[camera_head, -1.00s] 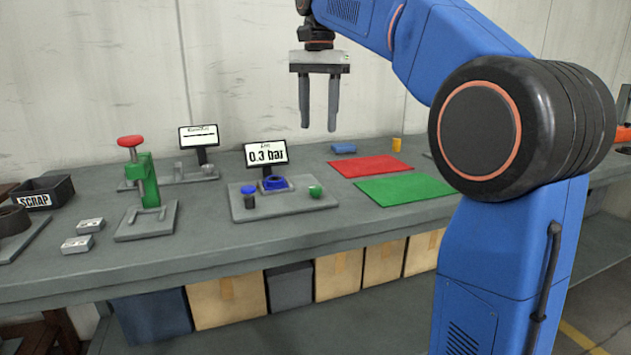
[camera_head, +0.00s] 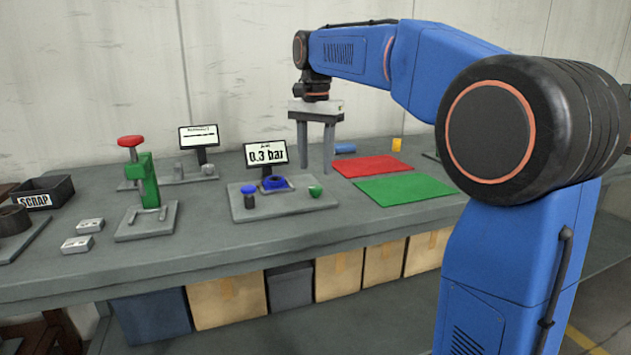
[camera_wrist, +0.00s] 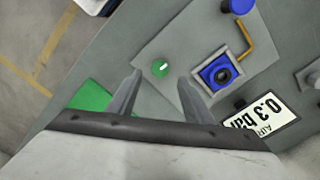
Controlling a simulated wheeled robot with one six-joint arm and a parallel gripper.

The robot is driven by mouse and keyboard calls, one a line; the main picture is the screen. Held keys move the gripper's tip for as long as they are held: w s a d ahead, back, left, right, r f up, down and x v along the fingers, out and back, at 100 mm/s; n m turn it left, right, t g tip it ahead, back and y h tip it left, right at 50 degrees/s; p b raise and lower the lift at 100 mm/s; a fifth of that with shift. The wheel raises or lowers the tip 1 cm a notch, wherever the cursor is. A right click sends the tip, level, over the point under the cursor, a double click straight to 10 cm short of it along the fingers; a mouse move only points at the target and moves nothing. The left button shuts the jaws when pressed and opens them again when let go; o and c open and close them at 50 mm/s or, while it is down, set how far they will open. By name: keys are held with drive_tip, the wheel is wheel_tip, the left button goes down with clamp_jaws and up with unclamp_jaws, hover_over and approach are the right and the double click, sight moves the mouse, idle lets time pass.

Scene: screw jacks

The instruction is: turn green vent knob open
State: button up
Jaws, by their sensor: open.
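The green vent knob (camera_head: 315,191) sits at the right end of a grey base plate (camera_head: 290,204) on the bench. In the wrist view the round green knob (camera_wrist: 160,68), with a white mark on top, appears between and beyond my fingertips. My gripper (camera_head: 315,172) points down, open and empty, above the knob and apart from it. Its two fingers also show in the wrist view (camera_wrist: 160,78). A display (camera_head: 265,154) behind the plate reads 0.3 bar. A blue round fixture (camera_head: 275,183) and a blue-topped knob (camera_head: 248,190) share the plate.
Green (camera_head: 404,188) and red (camera_head: 370,166) mats lie to the right. A green press with a red knob (camera_head: 145,178) stands left, with metal blocks (camera_head: 84,235) and a scrap bin (camera_head: 46,190) further left. The bench front between press and plate is clear.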

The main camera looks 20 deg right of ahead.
sight(316, 187)
drive_tip(key=shift+f, duration=2.85)
drive_tip(key=c, duration=1.1)
